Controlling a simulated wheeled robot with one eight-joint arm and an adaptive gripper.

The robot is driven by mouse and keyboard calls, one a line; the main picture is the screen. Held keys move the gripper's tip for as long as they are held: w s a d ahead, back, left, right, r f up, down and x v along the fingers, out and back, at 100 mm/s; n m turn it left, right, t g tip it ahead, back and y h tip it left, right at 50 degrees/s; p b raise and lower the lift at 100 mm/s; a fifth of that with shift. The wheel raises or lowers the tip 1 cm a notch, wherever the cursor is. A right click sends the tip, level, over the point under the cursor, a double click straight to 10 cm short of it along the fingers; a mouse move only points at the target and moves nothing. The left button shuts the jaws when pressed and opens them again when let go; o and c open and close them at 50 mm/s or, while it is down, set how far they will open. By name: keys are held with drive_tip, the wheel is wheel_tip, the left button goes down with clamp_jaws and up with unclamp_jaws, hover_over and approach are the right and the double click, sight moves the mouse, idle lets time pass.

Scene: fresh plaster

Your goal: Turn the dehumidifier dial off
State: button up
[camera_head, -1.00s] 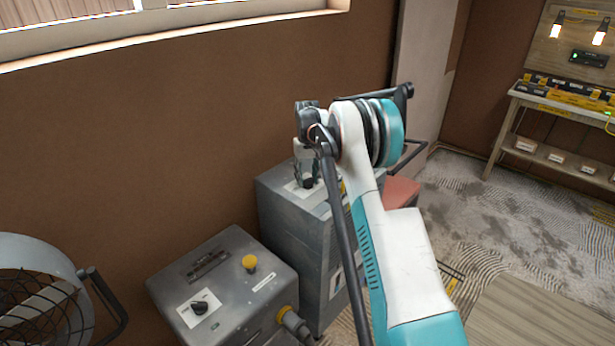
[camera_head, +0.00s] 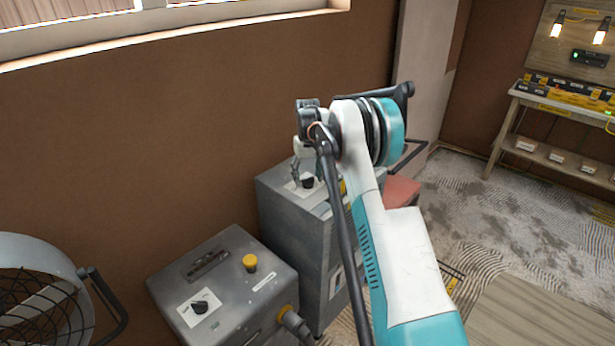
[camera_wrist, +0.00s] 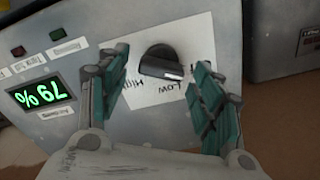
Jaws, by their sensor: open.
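The dehumidifier (camera_head: 285,190) is the taller grey box against the wall. Its black dial (camera_head: 307,181) sits on a white label on top. In the wrist view the dial (camera_wrist: 158,66) is between my spread fingers, with visible room on both sides. Its white mark is at the lower right, near the upside-down word "Low"; "High" is to the left. A third label is partly hidden by the right finger. My gripper (camera_head: 303,163), also seen in the wrist view (camera_wrist: 162,60), is open and empty. Its height above the panel is unclear.
A lit green display (camera_wrist: 42,95) and small red and green indicators lie left of the dial. A lower grey box (camera_head: 225,285) with its own black knob and yellow button stands in front. A fan (camera_head: 40,290) is at far left; the wall is close behind.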

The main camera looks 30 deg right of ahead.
wheel_tip(320, 180, up, 12)
drive_tip(key=shift+f, duration=0.15)
idle(0.7)
